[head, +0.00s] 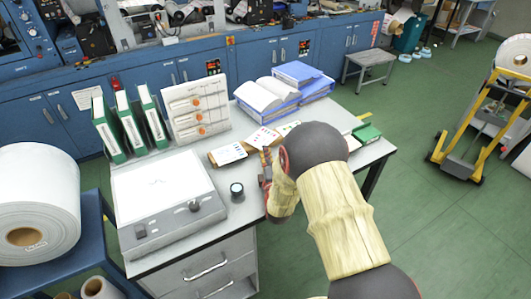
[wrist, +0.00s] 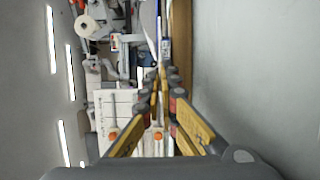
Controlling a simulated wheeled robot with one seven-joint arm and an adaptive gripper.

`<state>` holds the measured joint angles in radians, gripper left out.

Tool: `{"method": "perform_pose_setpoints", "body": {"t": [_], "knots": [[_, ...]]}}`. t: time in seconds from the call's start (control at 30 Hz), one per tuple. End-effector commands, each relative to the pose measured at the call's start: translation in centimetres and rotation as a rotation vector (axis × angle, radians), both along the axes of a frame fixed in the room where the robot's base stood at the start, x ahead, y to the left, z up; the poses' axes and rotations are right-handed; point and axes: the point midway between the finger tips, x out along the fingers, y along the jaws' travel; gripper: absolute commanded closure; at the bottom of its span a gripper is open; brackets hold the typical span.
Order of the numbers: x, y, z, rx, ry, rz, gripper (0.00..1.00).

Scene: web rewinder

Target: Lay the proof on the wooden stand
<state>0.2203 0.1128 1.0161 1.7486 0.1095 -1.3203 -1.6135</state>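A white card with small colour marks (head: 228,153), which looks like a proof, lies on a low brown wooden piece (head: 250,158) on the desk; I take this for the wooden stand. More printed sheets (head: 263,138) lie just behind it. My gripper (head: 267,164) is low over the desk at the right end of the wood, partly hidden by my arm. In the wrist view, my gripper's yellow fingers (wrist: 161,80) converge to a narrow gap. Pale thin edges and a brown strip (wrist: 182,60) show beyond them. Whether a sheet is pinched between the tips is unclear.
A light box (head: 165,190), green-white binders (head: 128,125), a panel with orange knobs (head: 196,105) and an open book (head: 265,95) crowd the desk. A green book (head: 367,134) lies at the right.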

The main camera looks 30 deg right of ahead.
Motion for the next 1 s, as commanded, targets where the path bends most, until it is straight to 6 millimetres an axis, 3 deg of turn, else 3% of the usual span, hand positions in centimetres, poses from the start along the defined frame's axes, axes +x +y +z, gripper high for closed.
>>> {"method": "perform_pose_setpoints", "body": {"t": [0.1, 0.47, 0.8, 1.0], "knots": [[0.0, 0.0, 0.0, 0.000, 0.000, 0.000, 1.00], [0.0, 0.0, 0.0, 0.000, 0.000, 0.000, 0.78], [0.0, 0.0, 0.1, 0.000, 0.000, 0.000, 0.77], [0.0, 0.0, 1.6, 0.000, 0.000, 0.000, 0.77]]}}
